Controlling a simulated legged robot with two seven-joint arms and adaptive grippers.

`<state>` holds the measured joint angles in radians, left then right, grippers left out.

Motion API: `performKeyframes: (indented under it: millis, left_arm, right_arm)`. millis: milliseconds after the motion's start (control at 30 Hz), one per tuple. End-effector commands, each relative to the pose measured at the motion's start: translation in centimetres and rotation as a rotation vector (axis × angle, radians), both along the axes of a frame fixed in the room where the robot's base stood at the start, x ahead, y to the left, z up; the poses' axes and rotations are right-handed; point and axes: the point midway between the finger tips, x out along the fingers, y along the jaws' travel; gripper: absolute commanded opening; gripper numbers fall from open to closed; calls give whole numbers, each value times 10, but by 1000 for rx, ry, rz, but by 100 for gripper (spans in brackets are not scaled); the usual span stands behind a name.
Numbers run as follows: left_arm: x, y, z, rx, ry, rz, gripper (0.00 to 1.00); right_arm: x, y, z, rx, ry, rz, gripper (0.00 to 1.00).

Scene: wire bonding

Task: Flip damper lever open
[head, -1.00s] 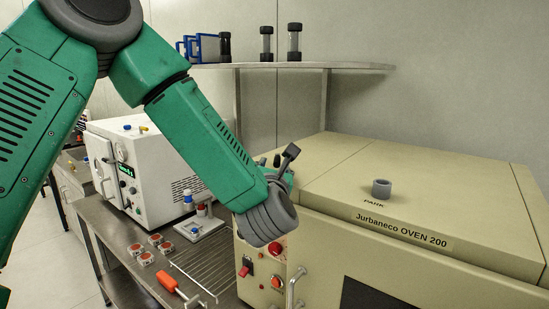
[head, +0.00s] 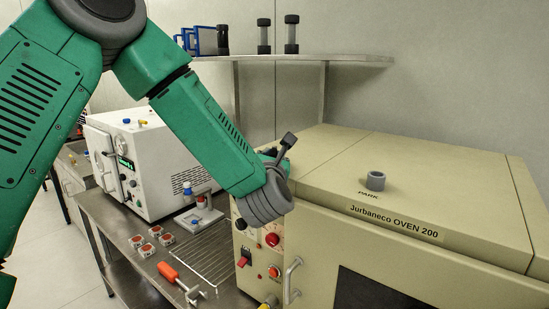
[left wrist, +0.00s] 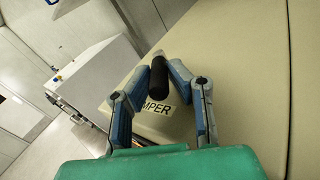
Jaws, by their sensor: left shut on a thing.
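The damper lever (left wrist: 158,79) shows in the left wrist view as a dark rod-like handle above the oven top. Beside it is a label partly hidden by a finger, with "MPER" readable. My left gripper (left wrist: 164,72) is shut on the lever, one blue-grey finger on each side. In the head view my left wrist hangs over the left end of the beige oven (head: 440,185) and hides the fingers and the lever's base. A dark piece on a stem stands above the wrist; I cannot tell whether it is the lever or a part of mine. My right gripper is not in view.
A grey knob (head: 375,181) stands on the oven top by the word PARK. The oven front has a red knob (head: 272,239) and a handle (head: 292,281). A wire rack (head: 205,255) and an orange-handled tool (head: 168,271) lie on the steel bench left of it.

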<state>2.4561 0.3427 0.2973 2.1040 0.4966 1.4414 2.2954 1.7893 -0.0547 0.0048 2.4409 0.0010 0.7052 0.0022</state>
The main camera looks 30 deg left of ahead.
Motion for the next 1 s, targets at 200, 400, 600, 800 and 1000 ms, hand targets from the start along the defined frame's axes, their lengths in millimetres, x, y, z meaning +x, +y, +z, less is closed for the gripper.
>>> performKeyframes:
  millis: [200, 400, 600, 800, 1000]
  left_arm:
    - [-3, 4, -2, -4, -6, -90, 0]
    - [-5, 11, -2, -8, -11, -232, 0]
    - [-6, 18, 0, -6, -10, -384, 0]
    - [-6, 23, 1, -4, -9, -507, 0]
    - [-6, 26, 2, 0, -7, -583, 0]
  right_arm:
    - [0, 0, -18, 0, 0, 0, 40]
    - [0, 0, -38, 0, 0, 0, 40]
    - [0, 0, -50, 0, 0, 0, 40]
    - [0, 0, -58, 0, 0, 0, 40]
    - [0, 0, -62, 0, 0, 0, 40]
